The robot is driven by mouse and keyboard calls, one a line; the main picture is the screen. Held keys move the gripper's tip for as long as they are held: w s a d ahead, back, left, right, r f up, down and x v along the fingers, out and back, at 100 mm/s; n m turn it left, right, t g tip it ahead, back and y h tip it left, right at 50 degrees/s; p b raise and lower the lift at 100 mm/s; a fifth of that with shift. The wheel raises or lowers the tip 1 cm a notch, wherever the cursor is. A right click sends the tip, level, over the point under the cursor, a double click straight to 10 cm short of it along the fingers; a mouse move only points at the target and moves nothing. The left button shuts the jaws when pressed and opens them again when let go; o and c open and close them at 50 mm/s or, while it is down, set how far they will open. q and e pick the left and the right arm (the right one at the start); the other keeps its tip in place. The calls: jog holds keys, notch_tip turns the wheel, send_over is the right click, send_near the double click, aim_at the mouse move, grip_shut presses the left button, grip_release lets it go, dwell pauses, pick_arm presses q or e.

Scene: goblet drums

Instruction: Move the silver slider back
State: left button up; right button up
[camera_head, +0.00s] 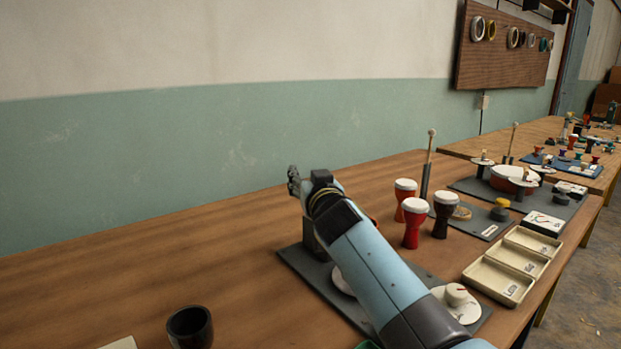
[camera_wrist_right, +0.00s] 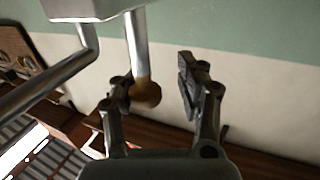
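My right gripper (camera_head: 294,181) is at the end of the blue arm, above a dark board (camera_head: 305,270) on the wooden bench. In the right wrist view, the fingers of this gripper (camera_wrist_right: 154,82) are spread apart. A silver rod (camera_wrist_right: 137,45) with a brown ball end (camera_wrist_right: 145,95) reaches between them; the ball is close to the left finger. I cannot tell whether they touch. No silver slider shows clearly in the head view; my arm covers much of the dark board. I cannot tell whether the rod belongs to the slider. My left gripper is not in view.
Red and black goblet drums (camera_head: 414,222) stand right of my arm. A cream tray (camera_head: 498,279) sits near the bench's front edge. A dark cup (camera_head: 190,327) stands at the lower left. The bench left of my arm is mostly clear.

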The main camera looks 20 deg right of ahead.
jog(key=shift+o, duration=0.6)
jog(key=shift+d+r, duration=0.1)
jog(key=shift+d, duration=0.05)
notch_tip(320, 180, up, 10)
jog(key=shift+c, duration=0.4)
